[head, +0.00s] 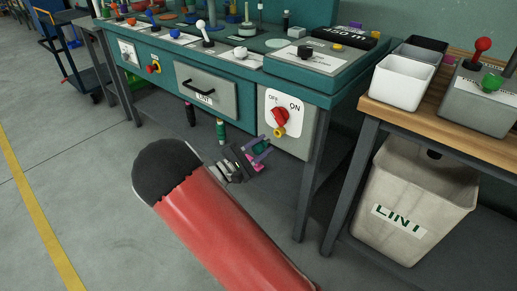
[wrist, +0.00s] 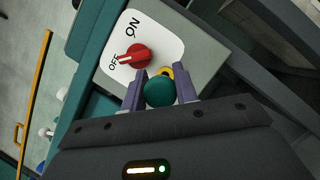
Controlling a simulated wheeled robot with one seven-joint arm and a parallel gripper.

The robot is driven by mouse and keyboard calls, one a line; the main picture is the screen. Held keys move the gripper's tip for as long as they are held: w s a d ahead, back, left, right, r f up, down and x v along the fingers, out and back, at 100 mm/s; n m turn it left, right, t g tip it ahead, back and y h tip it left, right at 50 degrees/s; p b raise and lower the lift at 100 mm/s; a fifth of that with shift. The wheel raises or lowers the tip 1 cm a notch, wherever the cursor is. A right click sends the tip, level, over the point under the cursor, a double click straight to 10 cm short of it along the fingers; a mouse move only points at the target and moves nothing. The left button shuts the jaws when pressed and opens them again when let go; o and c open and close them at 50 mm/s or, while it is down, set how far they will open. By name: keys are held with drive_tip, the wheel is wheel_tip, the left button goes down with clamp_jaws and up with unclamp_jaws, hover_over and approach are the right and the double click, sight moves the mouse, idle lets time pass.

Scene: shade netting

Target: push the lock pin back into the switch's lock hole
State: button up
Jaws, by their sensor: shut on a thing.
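The switch has a white plate (head: 285,101) with OFF and ON lettering on the bench front. Its red knob (head: 279,117) also shows in the wrist view (wrist: 138,55), its pointer towards OFF. A yellow collar (head: 279,132) sits just below the knob; in the wrist view the yellow collar (wrist: 167,72) is partly hidden behind a teal ball (wrist: 159,92), which looks like the lock pin's head. My gripper (head: 262,146) is shut on that pin, its purple fingers either side of the ball (wrist: 161,82). The pin's shaft is hidden, so I cannot tell whether it is in the hole.
A drawer (head: 207,87) is left of the switch. Green (head: 221,131) and black (head: 191,114) handles hang under the bench near my gripper. A dark bench leg (head: 312,175) stands to the right, with a LINT bin (head: 407,245) beyond. The floor in front is clear.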

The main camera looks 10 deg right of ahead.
sight(254, 151)
drive_tip(key=shift+w+d, duration=0.9)
drive_tip(key=shift+d, duration=0.3)
drive_tip(key=shift+w+d, duration=0.75)
drive_tip(key=shift+d, duration=0.3)
idle(0.7)
drive_tip(key=shift+w+d, duration=0.2)
drive_tip(key=shift+d, duration=0.1)
drive_tip(key=o, duration=1.1)
drive_tip(key=shift+o, duration=0.2)
drive_tip(key=b+v, duration=0.1)
drive_tip(key=v, duration=0.6)
drive_tip(key=shift+s+a+f, duration=0.1)
drive_tip(key=shift+s+a, duration=0.05)
drive_tip(key=shift+a, duration=0.2)
